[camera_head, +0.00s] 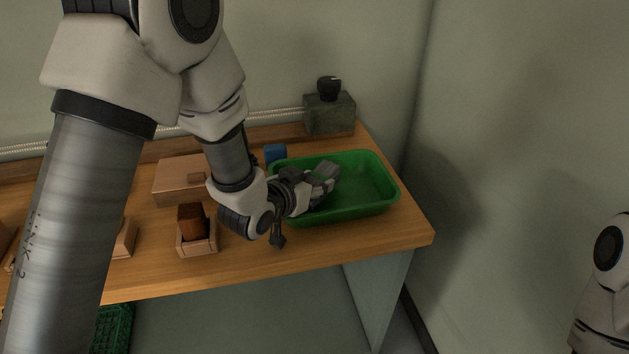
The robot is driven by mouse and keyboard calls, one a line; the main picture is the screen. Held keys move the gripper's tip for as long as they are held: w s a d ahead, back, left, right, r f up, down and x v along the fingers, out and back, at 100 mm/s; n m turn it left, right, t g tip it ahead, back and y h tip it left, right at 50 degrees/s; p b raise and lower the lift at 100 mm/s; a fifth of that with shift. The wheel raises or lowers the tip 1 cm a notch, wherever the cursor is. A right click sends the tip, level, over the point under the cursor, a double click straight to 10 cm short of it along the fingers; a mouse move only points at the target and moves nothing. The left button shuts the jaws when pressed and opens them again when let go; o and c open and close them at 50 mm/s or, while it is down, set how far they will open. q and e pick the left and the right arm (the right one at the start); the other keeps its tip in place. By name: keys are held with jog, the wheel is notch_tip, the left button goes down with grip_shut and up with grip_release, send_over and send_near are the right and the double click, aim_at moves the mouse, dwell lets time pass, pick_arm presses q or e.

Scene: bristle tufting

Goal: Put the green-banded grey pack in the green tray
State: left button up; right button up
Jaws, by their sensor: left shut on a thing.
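The green tray (385,207) is on the right end of the wooden table. My left gripper (322,182) reaches in from the left over the tray's left part. It is shut on a grey pack (328,169), which shows just beyond the fingers, over the inside of the tray. The gripper hides part of the pack, and I cannot make out its green band. I cannot tell whether the pack touches the tray floor. My right gripper is out of view; only part of that arm shows at the right edge.
A grey-green block with a black knob (329,110) stands behind the tray. A blue block (275,153) is at the tray's back left. A small wooden box with a brown block (192,222) and a lidded wooden box (178,181) stand left. A green crate (113,328) is below.

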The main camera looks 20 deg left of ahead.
pick_arm(q)
jog(key=o, duration=1.2)
jog(key=shift+r, duration=0.1)
jog(key=shift+r, duration=0.25)
jog(key=shift+r+p, duration=0.6)
jog(key=shift+p, duration=0.1)
jog(key=v, duration=0.5)
jog(key=shift+s+a+f, duration=0.1)
jog(key=shift+s, duration=0.25)
jog(key=p+v, duration=0.2)
jog(key=p, duration=0.6)
jog(key=p+v, duration=0.3)
jog(key=p, duration=0.5)
jog(key=shift+s+r+p, duration=0.2)
jog(key=shift+r+p, duration=0.1)
jog(key=shift+r, duration=0.15)
jog(key=shift+s+a+f+p, duration=0.1)
jog(key=shift+s+f+p, duration=0.1)
jog(key=shift+s+p, duration=0.2)
